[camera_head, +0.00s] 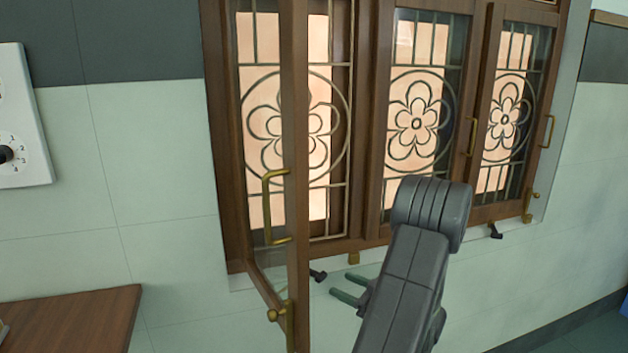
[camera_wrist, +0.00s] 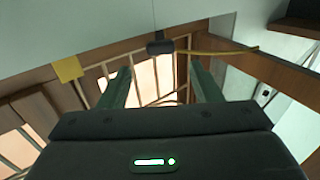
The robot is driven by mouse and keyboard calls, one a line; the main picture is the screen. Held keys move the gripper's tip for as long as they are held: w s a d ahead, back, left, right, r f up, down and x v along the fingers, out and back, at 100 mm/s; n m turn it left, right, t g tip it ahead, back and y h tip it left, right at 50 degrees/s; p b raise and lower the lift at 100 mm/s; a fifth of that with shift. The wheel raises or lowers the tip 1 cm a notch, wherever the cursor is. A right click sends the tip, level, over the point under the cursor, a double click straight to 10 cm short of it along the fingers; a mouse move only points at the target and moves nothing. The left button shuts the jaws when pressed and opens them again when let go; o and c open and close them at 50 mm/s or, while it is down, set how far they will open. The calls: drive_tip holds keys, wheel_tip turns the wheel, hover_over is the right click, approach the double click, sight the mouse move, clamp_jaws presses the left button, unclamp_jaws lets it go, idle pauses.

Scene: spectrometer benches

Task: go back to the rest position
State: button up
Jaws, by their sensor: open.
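My gripper (camera_head: 335,286) is in front of the wall just below the window, to the right of the swung-out left sash. Its two green fingers are apart with nothing between them. They also show spread in the wrist view (camera_wrist: 160,88), with the window grille beyond. The left sash (camera_head: 296,130) stands open toward me, with a brass handle (camera_head: 267,207) on it. The gripper appears clear of the sash, but the exact gap cannot be told.
The middle sash (camera_head: 420,120) and right sash (camera_head: 508,110) look closed or nearly so. A black fitting (camera_head: 318,275) sits under the frame, close to my fingers; a dark fitting also shows in the wrist view (camera_wrist: 160,43). A wooden tabletop (camera_head: 70,320) is at lower left. A dial panel (camera_head: 22,120) hangs on the left wall.

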sight(316, 275)
drive_tip(key=x, duration=1)
drive_tip(key=shift+a, duration=0.1)
drive_tip(key=shift+s+a+m+t+h+p, duration=0.1)
drive_tip(key=shift+m+t+h+p, duration=0.1)
drive_tip(key=shift+m+t+h, duration=0.2)
drive_tip(key=shift+s+a+m+t+h+p, duration=0.1)
drive_tip(key=shift+s+m+t+h+p, duration=0.1)
drive_tip(key=shift+m+t+h, duration=0.15)
